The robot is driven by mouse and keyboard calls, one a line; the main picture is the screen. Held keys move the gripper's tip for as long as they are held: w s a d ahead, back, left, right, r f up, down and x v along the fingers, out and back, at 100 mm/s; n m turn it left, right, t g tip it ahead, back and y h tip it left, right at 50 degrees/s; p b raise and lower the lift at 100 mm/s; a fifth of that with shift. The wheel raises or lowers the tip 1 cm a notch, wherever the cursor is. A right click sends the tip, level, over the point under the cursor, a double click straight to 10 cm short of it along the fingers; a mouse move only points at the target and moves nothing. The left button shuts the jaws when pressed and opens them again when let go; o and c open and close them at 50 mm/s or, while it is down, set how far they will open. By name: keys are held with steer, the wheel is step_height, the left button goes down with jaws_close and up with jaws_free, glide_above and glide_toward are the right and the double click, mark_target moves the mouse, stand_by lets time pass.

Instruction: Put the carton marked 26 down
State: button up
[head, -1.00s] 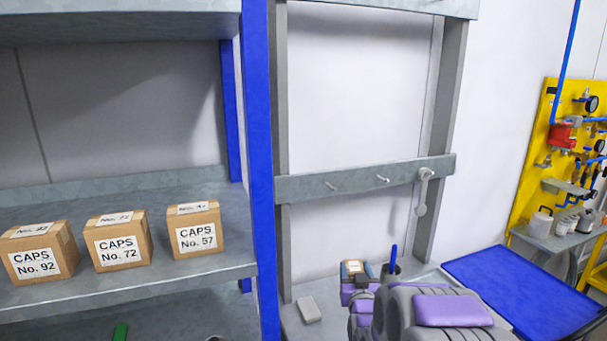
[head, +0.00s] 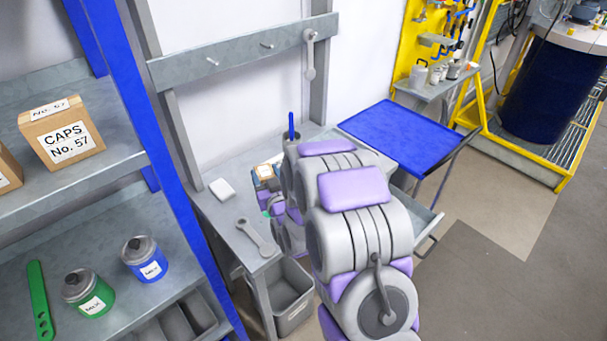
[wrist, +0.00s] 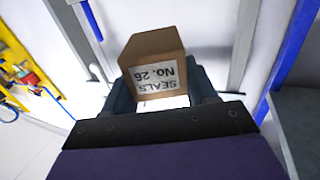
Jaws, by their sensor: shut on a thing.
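The carton marked 26 (wrist: 152,52) is a brown box with a white label reading "SEALS No. 26", upside down in the wrist view. My gripper (wrist: 160,88) is shut on it, with a dark finger on each side. In the head view the carton (head: 264,171) shows small beyond my arm, above or at the grey workbench (head: 231,222). My arm hides much of the gripper there. I cannot tell whether the carton touches the bench.
On the bench are a white block (head: 222,189), a wrench (head: 257,237) and a dark cup with a blue stick (head: 291,139). A grey bin (head: 291,297) stands below. Left is a shelf with cartons such as CAPS No. 57 (head: 62,134). A blue table (head: 401,136) stands right.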

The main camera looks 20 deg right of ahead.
steer(key=s+d+f+n+y, duration=0.1)
steer(key=d+f, duration=0.1)
steer(key=d, duration=0.4)
steer(key=s+d+f+n+y, duration=0.1)
steer(key=d+f, duration=0.2)
steer(key=d, duration=0.3)
steer(key=s+d+f+n+y, duration=0.1)
steer(key=s+d+f, duration=0.3)
steer(key=s+d, duration=0.4)
steer(key=s+y, duration=0.1)
steer(key=s, duration=0.2)
steer(key=shift+d+f+g+y, duration=0.3)
steer(key=shift+d+g+y, duration=0.05)
steer(key=shift+g+y, duration=0.05)
steer(key=x, duration=0.5)
steer(key=d+f+b+x, duration=0.1)
steer(key=x, duration=0.3)
steer(key=d+b+x, duration=0.1)
steer(key=x, duration=0.4)
steer(key=shift+w+f, duration=0.2)
steer(key=shift+w, duration=0.4)
steer(key=f, duration=0.1)
steer(key=w+f+b, duration=0.1)
steer(key=shift+w+a+f, duration=0.1)
steer(key=shift+a+f, duration=0.1)
steer(key=shift+f, duration=0.4)
steer(key=shift+f, duration=0.1)
